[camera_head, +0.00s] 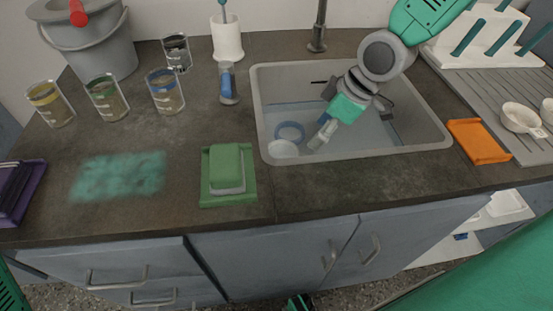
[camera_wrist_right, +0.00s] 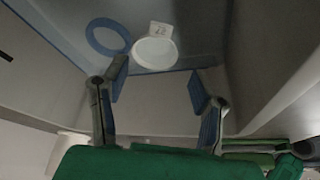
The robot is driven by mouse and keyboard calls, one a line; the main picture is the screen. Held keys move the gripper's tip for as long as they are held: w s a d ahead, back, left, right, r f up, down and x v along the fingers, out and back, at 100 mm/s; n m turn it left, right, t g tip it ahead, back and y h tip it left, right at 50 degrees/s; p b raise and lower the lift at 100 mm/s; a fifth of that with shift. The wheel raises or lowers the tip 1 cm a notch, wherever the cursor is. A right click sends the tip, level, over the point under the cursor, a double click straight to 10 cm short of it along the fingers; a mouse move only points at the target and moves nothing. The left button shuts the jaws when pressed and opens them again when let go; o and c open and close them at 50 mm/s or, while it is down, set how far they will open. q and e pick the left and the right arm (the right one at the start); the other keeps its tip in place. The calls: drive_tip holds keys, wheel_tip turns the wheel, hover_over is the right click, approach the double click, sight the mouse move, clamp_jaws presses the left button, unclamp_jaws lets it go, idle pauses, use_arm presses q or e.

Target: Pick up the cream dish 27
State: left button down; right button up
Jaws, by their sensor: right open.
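The cream dish 27 (camera_head: 283,149) is a small round pale dish on the sink floor at the near left; in the wrist view it shows with a small tag (camera_wrist_right: 156,48) marked with dark figures. My right gripper (camera_head: 320,138) reaches down into the sink, a little right of the dish. In the wrist view the fingers of the right gripper (camera_wrist_right: 158,86) are wide apart with nothing between them. The dish lies beyond their tips, apart from both. I do not see my left gripper.
A blue ring (camera_head: 291,131) lies behind the dish. The sink (camera_head: 400,149) has raised walls around both. A green dish with a sponge (camera_head: 227,170) stands left of the sink, an orange tray (camera_head: 479,141) right. The tap (camera_head: 318,30) stands behind.

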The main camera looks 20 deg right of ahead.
drive_tip(key=f, duration=0.2)
drive_tip(key=w+d+f+b, duration=0.1)
drive_tip(key=f, duration=0.3)
drive_tip(key=shift+w+d+f+b, duration=0.15)
drive_tip(key=shift+w+f+b, duration=0.15)
drive_tip(key=shift+b, duration=0.1)
drive_tip(key=shift+a, duration=0.25)
drive_tip(key=a+f, duration=0.1)
drive_tip(key=a+f+b, duration=0.1)
drive_tip(key=shift+s+a, duration=0.1)
drive_tip(key=shift+a, duration=0.2)
drive_tip(key=f+b, duration=0.1)
drive_tip(key=f, duration=0.2)
drive_tip(key=shift+w+b, duration=0.3)
drive_tip(key=shift+b, duration=0.05)
drive_tip(key=shift+d, duration=0.5)
drive_tip(key=c, duration=0.4)
drive_tip(key=shift+a, duration=0.2)
drive_tip(key=c, duration=0.7)
drive_tip(key=shift+a+r, duration=0.1)
drive_tip(key=shift+a, duration=0.3)
clamp_jaws()
use_arm(q)
drive_tip(key=f, duration=0.2)
drive_tip(key=d+f, duration=0.1)
drive_tip(key=f, duration=0.1)
drive_tip(key=shift+d+f, duration=0.15)
drive_tip(key=shift+d, duration=0.05)
use_arm(e)
drive_tip(key=shift+w+d, duration=0.1)
